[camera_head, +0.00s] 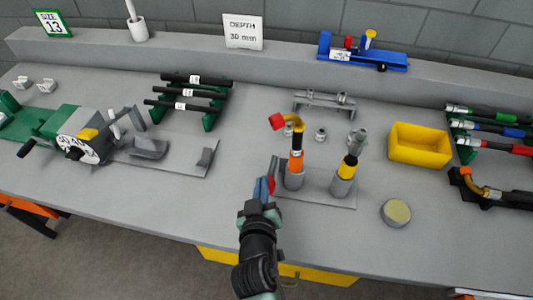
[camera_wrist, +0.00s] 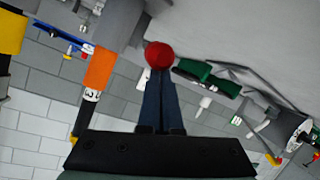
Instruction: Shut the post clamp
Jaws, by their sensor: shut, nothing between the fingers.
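A grey base plate (camera_head: 318,193) on the bench carries two upright posts. The right post (camera_head: 347,170) is yellow and black. A red knob (camera_head: 271,184), seemingly the post clamp's lever end, is beside the left post's foot; it also shows in the wrist view (camera_wrist: 159,54). My gripper (camera_head: 264,182) is shut and empty, its tips right at the knob. I cannot tell whether they touch. The clamp's jaw is mostly hidden.
A yellow bin (camera_head: 419,144) and a round tan-topped disc (camera_head: 396,213) are to the right. Black rods lie on a green rack (camera_head: 213,112) behind left. A green-and-grey machine (camera_head: 80,136) is at the left. The bench front near my arm is clear.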

